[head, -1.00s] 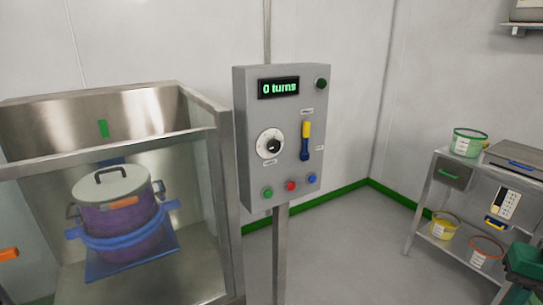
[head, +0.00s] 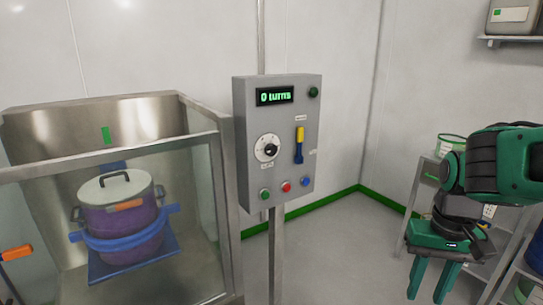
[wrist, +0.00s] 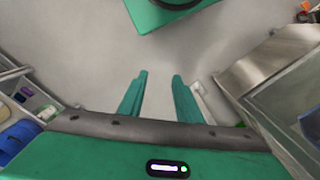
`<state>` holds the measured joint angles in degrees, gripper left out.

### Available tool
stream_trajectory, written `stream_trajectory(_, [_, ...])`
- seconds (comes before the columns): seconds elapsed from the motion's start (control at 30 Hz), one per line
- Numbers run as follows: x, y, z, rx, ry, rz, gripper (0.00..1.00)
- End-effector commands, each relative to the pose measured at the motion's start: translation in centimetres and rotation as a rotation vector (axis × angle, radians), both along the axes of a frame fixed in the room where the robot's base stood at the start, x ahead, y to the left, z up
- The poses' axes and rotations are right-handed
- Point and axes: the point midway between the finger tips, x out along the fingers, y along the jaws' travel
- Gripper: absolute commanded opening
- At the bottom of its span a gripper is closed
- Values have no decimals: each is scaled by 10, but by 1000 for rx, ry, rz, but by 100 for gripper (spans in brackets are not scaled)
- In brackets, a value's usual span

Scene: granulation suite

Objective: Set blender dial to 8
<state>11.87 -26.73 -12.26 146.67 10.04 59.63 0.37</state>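The blender dial (head: 267,148) is a white round dial with a black knob, on the left of the grey control panel (head: 309,140) in the head view. The dial's numbers are too small to read. The panel's display (head: 275,96) reads "0 turns" in green. My gripper (head: 429,292) hangs at the right of the head view, well apart from the panel and dial, fingers pointing down. In the wrist view my gripper (wrist: 158,78) is open and empty above the floor.
The panel also has a yellow and blue lever (head: 299,146) and several buttons. A clear-walled metal enclosure (head: 215,160) at left holds a purple lidded drum (head: 122,225). A metal shelf rack (head: 412,215) stands behind my arm. Floor between panel and arm is free.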

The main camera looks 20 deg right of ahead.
Motion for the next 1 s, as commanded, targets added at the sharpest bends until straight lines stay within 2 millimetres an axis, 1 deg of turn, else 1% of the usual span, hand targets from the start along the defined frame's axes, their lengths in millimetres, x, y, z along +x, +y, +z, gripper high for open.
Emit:
stream_trajectory(0.03, [0,0,0,0,0,0,36])
stream_trajectory(0.07, [0,0,0,0,-1,2,43])
stream_trajectory(0.1, [-7,0,3,-1,-13,10,53])
stream_trajectory(0.17, [-4,1,3,-2,-33,37,53])
stream_trajectory(0.2, [5,1,1,-4,-51,72,53])
stream_trajectory(0.27, [25,9,-3,-5,-91,152,53])
stream_trajectory(0.37, [72,19,-12,-7,-205,331,53])
stream_trajectory(0.4, [94,26,-15,-8,-266,416,53])
stream_trajectory(0.43, [112,33,-16,-8,-316,479,53])
stream_trajectory(0.47, [129,40,-17,-7,-367,541,53])
stream_trajectory(0.5, [152,52,-17,-8,-439,620,53])
stream_trajectory(0.57, [184,69,-14,-11,-549,723,53])
stream_trajectory(0.6, [204,82,-11,-13,-626,784,53])
stream_trajectory(0.63, [219,91,-8,-15,-686,825,53])
stream_trajectory(0.7, [251,114,3,-25,-826,905,53])
stream_trajectory(0.77, [275,131,15,-40,-949,954,53])
stream_trajectory(0.8, [291,140,24,-55,-1032,975,53])
stream_trajectory(0.9, [323,158,50,-101,-1226,990,53])
stream_trajectory(1.0, [348,163,75,-163,-1388,958,53])
